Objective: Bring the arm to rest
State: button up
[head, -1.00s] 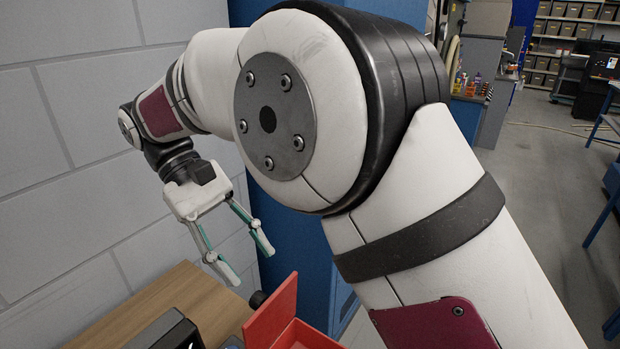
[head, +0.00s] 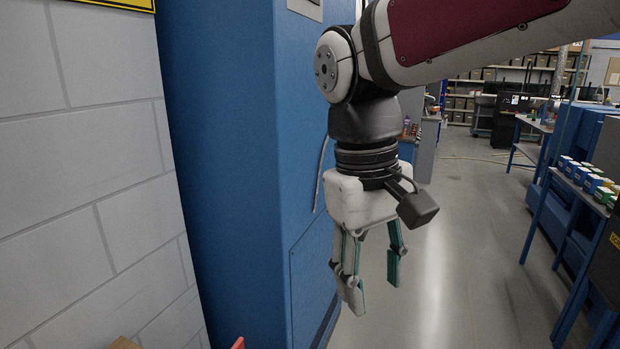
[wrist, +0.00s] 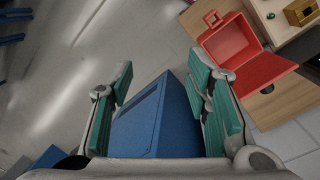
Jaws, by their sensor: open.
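My gripper (head: 372,278) hangs downward in the middle of the head view, its teal-padded fingers apart with nothing between them. The wrist view shows the same open fingers (wrist: 165,100), with the blue cabinet seen beyond the gap. My arm reaches in from the upper right of the head view, and its wrist is bent down. The gripper is in front of the blue cabinet (head: 235,150) and over the floor; it appears clear of both.
The red box stands on a wooden table (wrist: 275,100); a brass-coloured block (wrist: 301,12) is near it. A block wall (head: 90,180) is at the left. Blue benches (head: 560,215) with small boxes stand at the right. The grey floor (head: 450,270) between is free.

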jog(key=s+d+f+m+t, duration=0.1)
jog(key=s+d+m+t, duration=0.1)
jog(key=s+d, duration=0.2)
jog(key=s+d+f+m+t+y, duration=0.1)
jog(key=s+d+f+m+t, duration=0.1)
jog(key=d, duration=0.5)
jog(key=shift+s+d+f+m+t, duration=0.3)
jog(key=shift+s+m+t, duration=0.3)
jog(key=shift+s, duration=0.55)
